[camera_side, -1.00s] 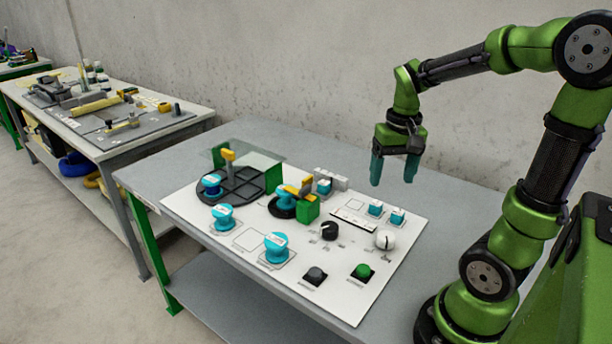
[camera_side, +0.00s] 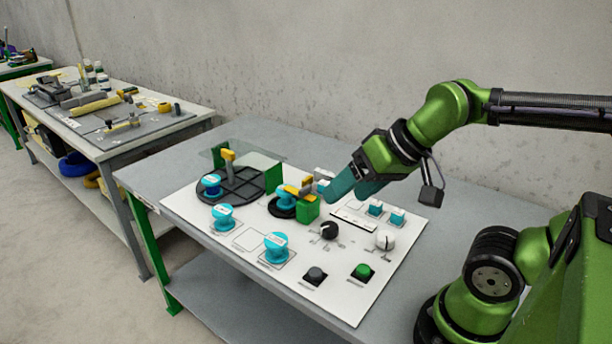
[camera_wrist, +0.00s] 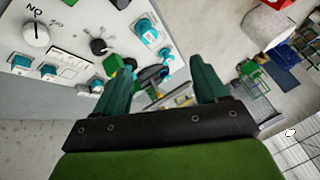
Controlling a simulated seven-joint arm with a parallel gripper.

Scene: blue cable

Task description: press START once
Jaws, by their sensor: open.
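A green push button (camera_side: 363,271) sits on a dark square base near the front right of the white board (camera_side: 235,263). A dark grey push button (camera_side: 315,275) sits to its left. The labels by both are too small to read, so I cannot tell START by its lettering. My gripper (camera_side: 345,190) is open and empty, with teal fingers tilted down and left above the back of the board. It is well apart from both buttons. The fingers (camera_wrist: 162,75) also show in the wrist view, where I cannot make out either button.
A white knob (camera_side: 385,240) and a black knob (camera_side: 329,230) stand behind the buttons. Teal spools (camera_side: 277,248), a green block (camera_side: 307,208) and small teal-topped blocks (camera_side: 397,216) occupy the board. A second bench (camera_side: 150,140) stands at the left.

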